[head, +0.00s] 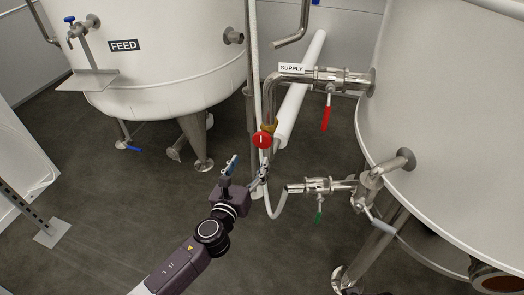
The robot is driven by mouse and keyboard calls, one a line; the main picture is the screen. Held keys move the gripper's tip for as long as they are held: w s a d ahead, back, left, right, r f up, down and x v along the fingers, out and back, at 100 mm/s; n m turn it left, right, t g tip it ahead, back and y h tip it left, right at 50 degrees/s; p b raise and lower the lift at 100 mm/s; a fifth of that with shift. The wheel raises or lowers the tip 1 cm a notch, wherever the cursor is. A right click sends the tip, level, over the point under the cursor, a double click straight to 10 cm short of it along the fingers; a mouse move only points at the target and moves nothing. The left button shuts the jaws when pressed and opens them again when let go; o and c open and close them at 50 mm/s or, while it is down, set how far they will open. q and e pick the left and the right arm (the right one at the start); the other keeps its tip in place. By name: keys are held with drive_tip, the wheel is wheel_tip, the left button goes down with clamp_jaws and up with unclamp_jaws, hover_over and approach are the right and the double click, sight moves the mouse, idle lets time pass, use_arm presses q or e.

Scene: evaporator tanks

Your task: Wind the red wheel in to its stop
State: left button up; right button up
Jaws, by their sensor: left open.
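The red wheel (262,140) is a small round handwheel with a pale mark on its face. It sits on a brassy fitting at the lower end of the bent steel pipe under the SUPPLY label (292,69). My left gripper (262,171) is open and empty, just below the wheel. It appears apart from the wheel, though the gap in depth is hard to tell. My right gripper is not in view.
A valve with a hanging red lever (326,118) is right of the wheel. A lower valve with a green handle (319,217) joins a hose beside my gripper. The FEED tank (165,75) and another large tank (455,130) flank the pipes.

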sight(261, 141)
use_arm(q)
drive_tip(key=w+d+r, duration=0.1)
drive_tip(key=w, duration=0.1)
drive_tip(key=w+d+r+m+b, duration=0.1)
drive_tip(key=w, duration=0.2)
drive_tip(key=w+d+r+m+h+b, duration=0.1)
drive_tip(key=w+d, duration=0.1)
drive_tip(key=shift+w+r+t, duration=0.2)
drive_tip(key=shift+w+t, duration=0.05)
drive_tip(key=shift+t, duration=0.15)
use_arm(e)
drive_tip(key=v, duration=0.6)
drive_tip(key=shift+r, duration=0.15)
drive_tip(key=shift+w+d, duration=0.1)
use_arm(q)
drive_tip(key=c, duration=1.1)
